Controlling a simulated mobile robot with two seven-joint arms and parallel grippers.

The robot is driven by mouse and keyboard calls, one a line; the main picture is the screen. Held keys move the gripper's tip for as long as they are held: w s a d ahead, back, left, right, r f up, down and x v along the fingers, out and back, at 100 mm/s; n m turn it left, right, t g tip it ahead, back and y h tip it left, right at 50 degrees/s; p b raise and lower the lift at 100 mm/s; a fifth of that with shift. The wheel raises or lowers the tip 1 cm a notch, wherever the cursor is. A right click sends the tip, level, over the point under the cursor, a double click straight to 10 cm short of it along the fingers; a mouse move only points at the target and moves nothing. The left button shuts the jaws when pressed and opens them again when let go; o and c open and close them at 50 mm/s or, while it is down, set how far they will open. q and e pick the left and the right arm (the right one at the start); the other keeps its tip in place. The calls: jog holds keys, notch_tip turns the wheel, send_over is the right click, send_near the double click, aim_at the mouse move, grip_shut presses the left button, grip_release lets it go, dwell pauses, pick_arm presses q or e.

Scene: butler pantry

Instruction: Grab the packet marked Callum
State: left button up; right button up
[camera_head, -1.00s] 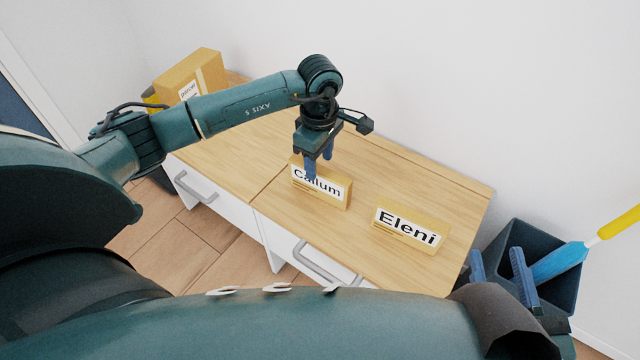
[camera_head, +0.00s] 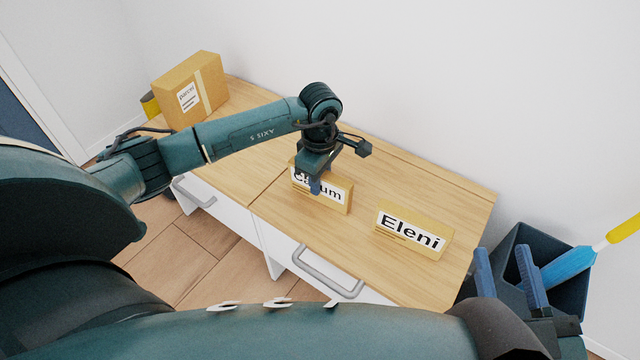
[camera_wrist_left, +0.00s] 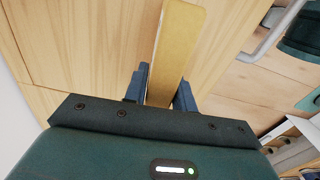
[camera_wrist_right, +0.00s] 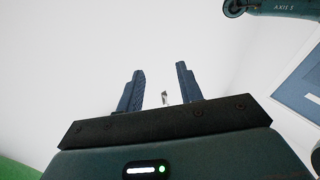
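The packet marked Callum (camera_head: 338,194) is a thin tan box standing upright on the wooden counter, its white label partly covered by a finger. My left gripper (camera_head: 314,184) is down over its top edge from above. In the left wrist view the packet (camera_wrist_left: 176,45) passes between the two fingers (camera_wrist_left: 162,90). They look spread, one on each side; whether either touches it is unclear. My right gripper (camera_head: 505,270) is open and empty, off the counter's right end; its spread fingers also show in the right wrist view (camera_wrist_right: 160,88).
A similar packet marked Eleni (camera_head: 411,231) stands to the right on the counter (camera_head: 290,240). A larger parcel box (camera_head: 190,90) is at the back left. A dark bin (camera_head: 567,291) with a blue and yellow duster (camera_head: 575,262) stands beyond the right end. A wall runs behind.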

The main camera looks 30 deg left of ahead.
pick_arm(q)
grip_shut()
